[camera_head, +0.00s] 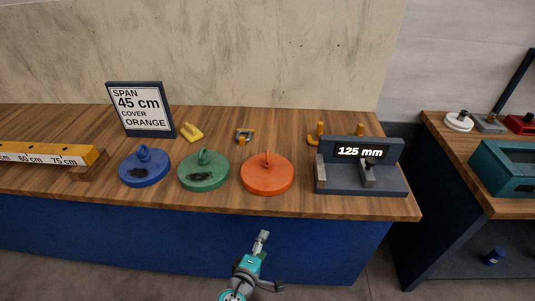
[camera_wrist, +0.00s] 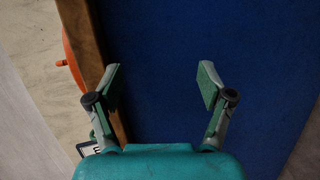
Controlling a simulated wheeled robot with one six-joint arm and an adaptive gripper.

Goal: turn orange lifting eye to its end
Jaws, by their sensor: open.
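The orange cover (camera_head: 267,176) is a round disc on the wooden bench, between the green cover and the 125 mm gauge. Its orange lifting eye (camera_head: 267,157) stands up near the middle of the disc. In the wrist view, part of the orange cover (camera_wrist: 73,65) shows at the left, beyond the bench edge, with its eye (camera_wrist: 61,63) poking out sideways. My gripper (camera_head: 264,236) is in front of the bench, apart from the cover. It is open and empty, with both fingers (camera_wrist: 160,82) spread before the blue bench front.
A green cover (camera_head: 204,171) and a blue cover (camera_head: 144,168) lie left of the orange one. A gauge (camera_head: 361,180) reading 125 mm stands right. A sign (camera_head: 141,110) reads span 45 cm, cover orange. A yellow ruler bar (camera_head: 45,154) lies far left. A second bench (camera_head: 460,160) stands right.

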